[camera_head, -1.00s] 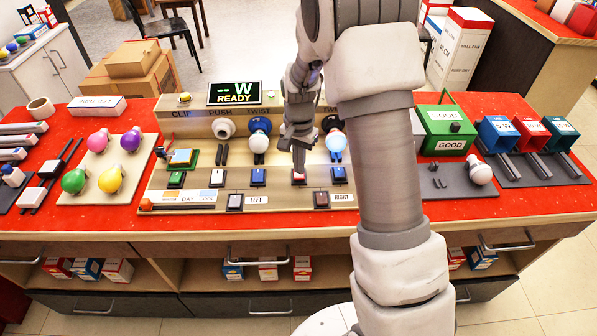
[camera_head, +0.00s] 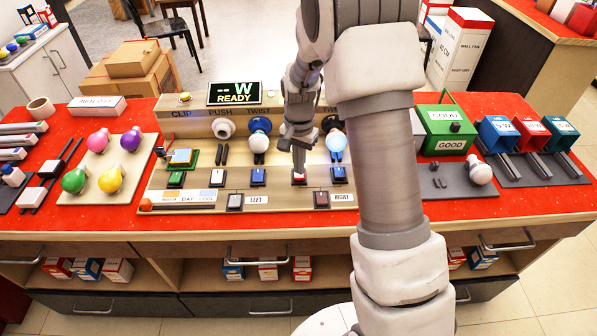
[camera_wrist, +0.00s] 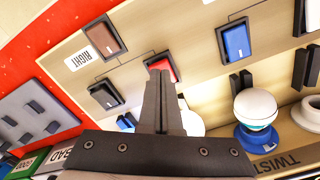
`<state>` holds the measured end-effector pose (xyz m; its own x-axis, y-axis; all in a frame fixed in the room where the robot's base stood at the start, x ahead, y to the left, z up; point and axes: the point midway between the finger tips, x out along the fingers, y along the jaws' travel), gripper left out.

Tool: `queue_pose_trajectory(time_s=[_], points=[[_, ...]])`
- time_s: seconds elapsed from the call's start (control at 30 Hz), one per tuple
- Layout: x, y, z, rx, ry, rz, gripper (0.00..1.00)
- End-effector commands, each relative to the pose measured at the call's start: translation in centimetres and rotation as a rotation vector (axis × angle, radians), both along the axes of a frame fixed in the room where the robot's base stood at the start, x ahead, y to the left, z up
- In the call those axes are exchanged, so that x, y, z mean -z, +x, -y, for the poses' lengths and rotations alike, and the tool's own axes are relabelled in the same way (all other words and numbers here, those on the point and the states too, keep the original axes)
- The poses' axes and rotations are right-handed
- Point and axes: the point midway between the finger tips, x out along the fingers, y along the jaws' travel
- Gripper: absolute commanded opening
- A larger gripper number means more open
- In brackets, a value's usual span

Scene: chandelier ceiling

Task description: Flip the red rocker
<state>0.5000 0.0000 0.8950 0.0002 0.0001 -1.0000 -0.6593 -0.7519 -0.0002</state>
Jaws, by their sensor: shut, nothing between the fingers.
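The rocker's tilt is unclear.
A blue rocker (camera_wrist: 236,40) and a dark rocker (camera_wrist: 105,95) flank the red one. A brown rocker (camera_wrist: 104,38) is by the RIGHT label. A bulb in a blue socket (camera_wrist: 256,108) stands nearby. A green box (camera_head: 447,130) stands right.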

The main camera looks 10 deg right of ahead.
Motion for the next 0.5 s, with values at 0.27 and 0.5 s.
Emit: queue_pose_trajectory(time_s=[0.27, 0.5], points=[[0.48, -0.01, -0.01, 0.0, 0.0, 0.0, 0.0], [0.84, -0.01, 0.0, 0.0, 0.0, 0.0, 0.0]])
